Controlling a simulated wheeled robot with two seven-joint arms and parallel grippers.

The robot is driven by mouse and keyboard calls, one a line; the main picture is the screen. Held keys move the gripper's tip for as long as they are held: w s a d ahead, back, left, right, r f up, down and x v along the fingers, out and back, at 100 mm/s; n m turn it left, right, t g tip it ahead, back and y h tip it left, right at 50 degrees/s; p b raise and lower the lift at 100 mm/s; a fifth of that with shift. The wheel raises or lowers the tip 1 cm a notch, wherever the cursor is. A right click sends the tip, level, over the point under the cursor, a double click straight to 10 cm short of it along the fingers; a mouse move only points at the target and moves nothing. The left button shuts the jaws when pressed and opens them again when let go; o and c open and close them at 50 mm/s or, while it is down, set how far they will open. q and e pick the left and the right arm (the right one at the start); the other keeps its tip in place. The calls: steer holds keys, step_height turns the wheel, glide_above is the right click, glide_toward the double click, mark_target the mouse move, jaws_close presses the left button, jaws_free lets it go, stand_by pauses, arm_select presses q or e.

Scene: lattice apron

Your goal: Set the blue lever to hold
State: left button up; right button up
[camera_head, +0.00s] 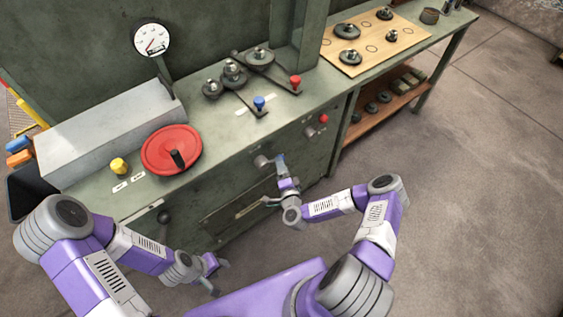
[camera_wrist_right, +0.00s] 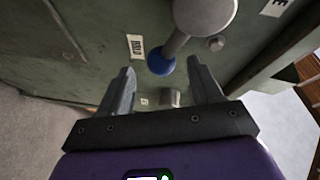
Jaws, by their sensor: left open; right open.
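The blue lever shows in the right wrist view as a grey hub with a short rod ending in a blue ball (camera_wrist_right: 160,64). A white label (camera_wrist_right: 136,46), which seems to read HOLD, is just left of the ball. In the head view the lever's grey hub (camera_head: 262,162) is on the bench's front panel, its tip partly hidden by my right gripper. My right gripper (camera_head: 279,168) is open at the front panel, its fingers to either side of the ball in the wrist view; contact cannot be told. My left gripper (camera_head: 217,277) is open and empty, low before the bench.
The bench top (camera_head: 220,130) holds a red wheel (camera_head: 171,150), a yellow knob (camera_head: 118,166), a blue-knobbed lever (camera_head: 260,103) and a red-knobbed lever (camera_head: 295,83). A red button (camera_head: 323,118) is on the front panel. The floor (camera_head: 470,200) at right is clear.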

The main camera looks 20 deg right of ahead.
steer(key=shift+p+v, duration=0.4)
steer(key=shift+v, duration=1.95)
steer(key=s+a+f+n+g+y+p, duration=0.25)
steer(key=s+a+n+g+y, duration=0.35)
steer(key=a+n+g+y, duration=0.5)
steer(key=s+r+n+g+h, duration=0.1)
steer(key=s+g, duration=0.1)
steer(key=s, duration=0.4)
steer(key=s+a+r+n+g+h, duration=0.1)
steer(key=s+n+g+h, duration=0.1)
steer(key=s, duration=0.5)
steer(key=shift+s+a+g+h, duration=0.25)
steer(key=shift+s+g+h, duration=0.05)
steer(key=shift+g, duration=0.3)
